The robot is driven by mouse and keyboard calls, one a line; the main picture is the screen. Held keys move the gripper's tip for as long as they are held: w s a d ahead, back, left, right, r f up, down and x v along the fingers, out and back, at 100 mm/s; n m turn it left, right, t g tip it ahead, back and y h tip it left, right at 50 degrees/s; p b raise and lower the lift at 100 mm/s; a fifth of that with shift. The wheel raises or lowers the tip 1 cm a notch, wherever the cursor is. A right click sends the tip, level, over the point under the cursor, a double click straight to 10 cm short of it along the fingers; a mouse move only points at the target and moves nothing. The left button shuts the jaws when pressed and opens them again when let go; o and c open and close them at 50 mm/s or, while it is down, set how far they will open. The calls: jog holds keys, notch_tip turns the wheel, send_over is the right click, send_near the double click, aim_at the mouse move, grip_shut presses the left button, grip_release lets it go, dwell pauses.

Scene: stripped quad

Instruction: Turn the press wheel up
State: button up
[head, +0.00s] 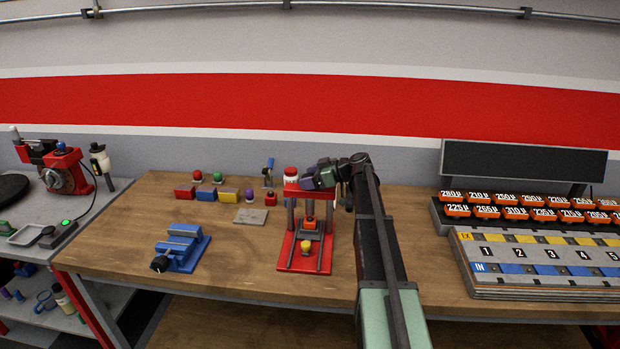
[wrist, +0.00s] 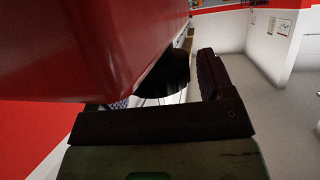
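The red press (head: 290,252) stands on the wooden bench in the head view, with two posts, a red top beam and a yellow-topped piece at its base. In the wrist view the press's red body (wrist: 85,45) fills the upper left, very close. A dark rounded part (wrist: 166,78), probably the press wheel, shows beyond its edge, mostly hidden. My right-hand finger (wrist: 211,75) stands apart from it with a gap; the other finger is hidden behind the red body. The gripper looks open.
A blue vise (head: 183,247) stands left of the press. Several coloured blocks and knobs (head: 205,195) lie behind it. The bench front between vise and press is clear.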

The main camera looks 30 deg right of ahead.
jog(key=shift+o, duration=0.4)
jog(key=shift+d+r, duration=0.1)
jog(key=shift+r, duration=0.05)
jog(key=p+v, duration=0.4)
jog(key=v, duration=0.6)
jog(key=shift+s+d, duration=0.2)
jog(key=shift+s, duration=0.05)
